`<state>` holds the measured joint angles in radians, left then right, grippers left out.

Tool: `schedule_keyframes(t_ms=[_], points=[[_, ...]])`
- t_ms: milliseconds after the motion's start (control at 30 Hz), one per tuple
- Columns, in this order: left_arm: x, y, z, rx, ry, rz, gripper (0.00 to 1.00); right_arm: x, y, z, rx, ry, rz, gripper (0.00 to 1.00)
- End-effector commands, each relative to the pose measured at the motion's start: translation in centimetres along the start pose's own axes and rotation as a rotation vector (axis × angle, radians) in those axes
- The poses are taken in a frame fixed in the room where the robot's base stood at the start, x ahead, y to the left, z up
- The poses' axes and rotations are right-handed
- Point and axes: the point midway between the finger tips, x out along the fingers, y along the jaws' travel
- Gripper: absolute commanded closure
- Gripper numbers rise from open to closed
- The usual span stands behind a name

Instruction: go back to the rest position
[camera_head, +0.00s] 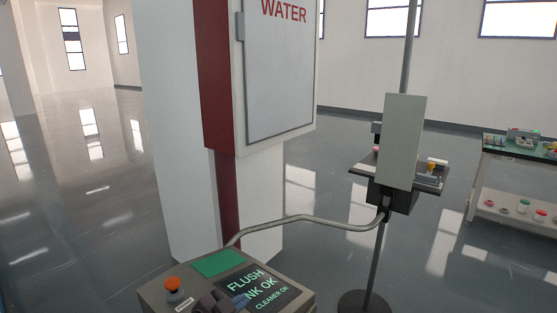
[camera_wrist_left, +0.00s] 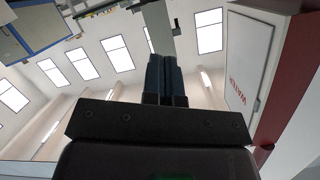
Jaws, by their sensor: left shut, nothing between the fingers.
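My left gripper (camera_head: 238,301) shows at the bottom edge of the head view, in front of the control box (camera_head: 155,297). In the left wrist view its two dark fingers (camera_wrist_left: 166,80) stand side by side, shut, with nothing between them. The box has a green pad (camera_head: 218,263), an orange knob (camera_head: 173,284) and a dark screen (camera_head: 275,284) reading FLUSH, INK OK and CLEANER OK, partly covered by my gripper. Whether the gripper touches the box I cannot tell. My right gripper is not in view.
A bent grey pipe (camera_head: 310,219) runs from the box to a stand (camera_head: 377,262) carrying a pale panel (camera_head: 404,142). A red and white WATER cabinet (camera_head: 280,75) is behind the box. A table (camera_head: 520,148) with small parts stands at right. Open floor (camera_head: 75,220) lies left.

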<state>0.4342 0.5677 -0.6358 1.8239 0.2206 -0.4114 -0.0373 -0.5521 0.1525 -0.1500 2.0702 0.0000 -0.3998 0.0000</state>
Motion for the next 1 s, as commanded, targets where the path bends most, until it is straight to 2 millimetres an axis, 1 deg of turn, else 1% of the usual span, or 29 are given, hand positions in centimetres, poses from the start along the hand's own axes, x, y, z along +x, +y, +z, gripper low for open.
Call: schedule_keyframes(t_ms=[33,167,267,467,633,767,800,900,1000], points=[[-1.0,0.6,0.5,-0.045,0.003,-0.024,1.00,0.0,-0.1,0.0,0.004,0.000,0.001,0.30],[-3.5,1.1,1.9,-0.132,-0.002,-0.097,1.00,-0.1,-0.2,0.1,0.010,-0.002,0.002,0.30],[-5.8,1.4,3.5,-0.195,-0.021,-0.156,1.00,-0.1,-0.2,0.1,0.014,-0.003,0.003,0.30],[-10.9,2.3,7.6,-0.311,-0.093,-0.277,1.00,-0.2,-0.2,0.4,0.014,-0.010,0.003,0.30],[-16.1,3.7,11.8,-0.401,-0.188,-0.372,1.00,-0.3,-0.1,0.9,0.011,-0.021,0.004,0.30],[-20.4,5.7,15.1,-0.475,-0.278,-0.433,1.00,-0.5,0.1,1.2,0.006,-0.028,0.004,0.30],[-21.8,6.4,16.1,-0.499,-0.308,-0.448,1.00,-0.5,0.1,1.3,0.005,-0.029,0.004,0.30],[-24.8,8.6,18.3,-0.551,-0.379,-0.473,1.00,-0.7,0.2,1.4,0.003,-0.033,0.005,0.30],[-26.9,10.7,19.7,-0.588,-0.434,-0.480,1.00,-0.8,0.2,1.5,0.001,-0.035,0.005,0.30]])
